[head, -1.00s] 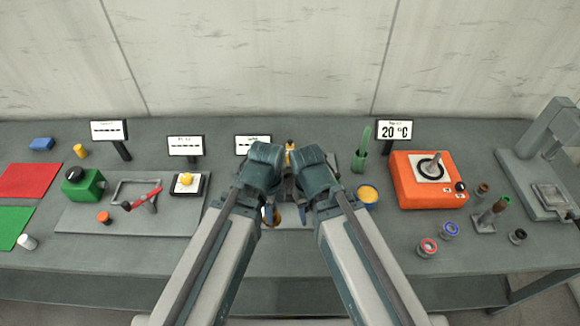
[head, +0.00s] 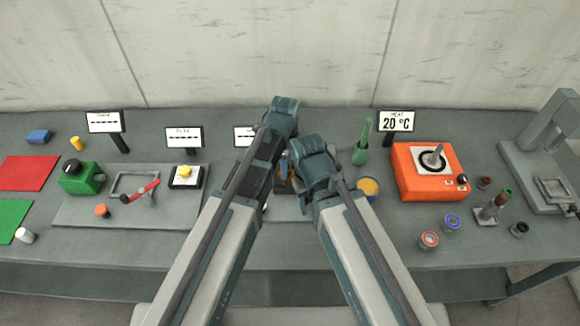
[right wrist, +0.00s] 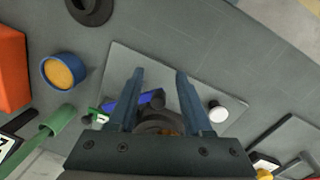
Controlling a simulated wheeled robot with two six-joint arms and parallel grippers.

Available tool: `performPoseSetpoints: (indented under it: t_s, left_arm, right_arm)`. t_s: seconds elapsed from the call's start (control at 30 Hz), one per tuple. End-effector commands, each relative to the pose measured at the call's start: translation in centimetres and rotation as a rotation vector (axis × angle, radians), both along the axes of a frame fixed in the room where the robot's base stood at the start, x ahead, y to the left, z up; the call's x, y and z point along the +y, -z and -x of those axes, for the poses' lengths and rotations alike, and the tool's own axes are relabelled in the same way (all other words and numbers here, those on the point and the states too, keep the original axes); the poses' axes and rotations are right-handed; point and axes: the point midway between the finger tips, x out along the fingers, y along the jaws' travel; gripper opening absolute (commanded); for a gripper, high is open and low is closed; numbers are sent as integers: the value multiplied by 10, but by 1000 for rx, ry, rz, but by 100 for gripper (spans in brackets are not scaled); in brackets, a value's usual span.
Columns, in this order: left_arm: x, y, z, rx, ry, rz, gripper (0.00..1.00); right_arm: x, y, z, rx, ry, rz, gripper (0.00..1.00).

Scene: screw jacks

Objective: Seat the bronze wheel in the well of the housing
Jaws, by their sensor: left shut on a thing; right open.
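My left gripper (head: 284,140) is at the back middle of the bench. Its own arm mostly hides its fingers; it is shut, seemingly on the bronze wheel, of which only a brown-orange patch (head: 284,170) shows between my arms. My right gripper (right wrist: 160,72) is open and empty, its fingers pointing down over a grey board (right wrist: 205,88). A dark round part (right wrist: 158,119), possibly the housing, lies between the finger bases with bronze colour beside it. I cannot tell whether the wheel touches the housing; the well is not clear.
A blue bar (right wrist: 122,104) and a white-topped piece (right wrist: 217,112) are on the board. A blue cup with orange contents (head: 368,188) and a green holder (head: 361,150) stand right of my grippers. An orange heater (head: 430,172) is farther right.

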Motion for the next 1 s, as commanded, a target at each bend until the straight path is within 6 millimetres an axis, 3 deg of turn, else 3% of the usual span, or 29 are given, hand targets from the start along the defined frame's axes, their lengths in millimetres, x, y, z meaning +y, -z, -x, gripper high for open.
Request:
performPoseSetpoints:
  t_s: [0.03,0.1,0.33,0.47,0.7,1.0]
  left_arm:
    - [-4,2,-15,0,0,0,0]
    - [-7,2,-22,0,0,0,0]
    - [-8,2,-26,0,0,0,0]
    - [-12,4,-39,0,0,0,0]
    - [-11,38,-36,0,0,0,0]
    - [-11,38,-36,0,0,0,0]
  right_arm:
    - [0,2,0,0,0,0,50]
    - [0,2,0,0,0,0,50]
    - [0,2,0,0,0,0,50]
    - [0,4,0,0,0,0,50]
    - [0,38,0,0,1,0,50]
    - [0,38,0,0,2,0,50]
